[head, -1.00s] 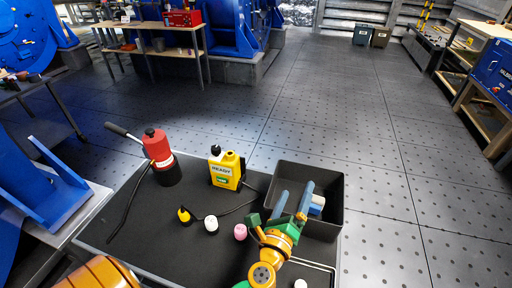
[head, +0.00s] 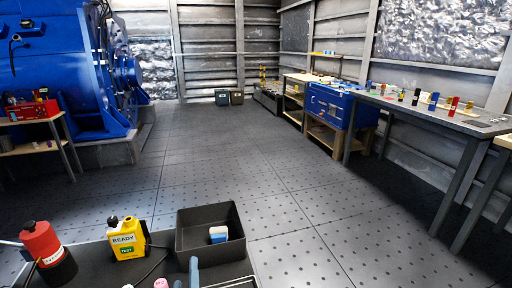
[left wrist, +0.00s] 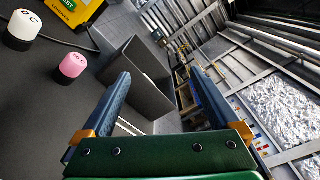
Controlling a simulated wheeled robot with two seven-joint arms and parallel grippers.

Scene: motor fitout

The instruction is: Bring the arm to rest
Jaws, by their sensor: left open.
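My left gripper (head: 194,272) shows only as a blue-grey finger at the bottom edge of the head view, in front of the black bin (head: 243,246). In the left wrist view my left gripper (left wrist: 160,72) has its two blue fingers wide apart with nothing between them. The bin (left wrist: 137,83) appears beyond the fingers there. A blue and white block (head: 218,234) lies inside the bin in the head view. The rest of my left arm is out of the head view. My right gripper is in neither view.
Open floor (head: 250,170) lies beyond; a workbench (head: 440,108) stands right.

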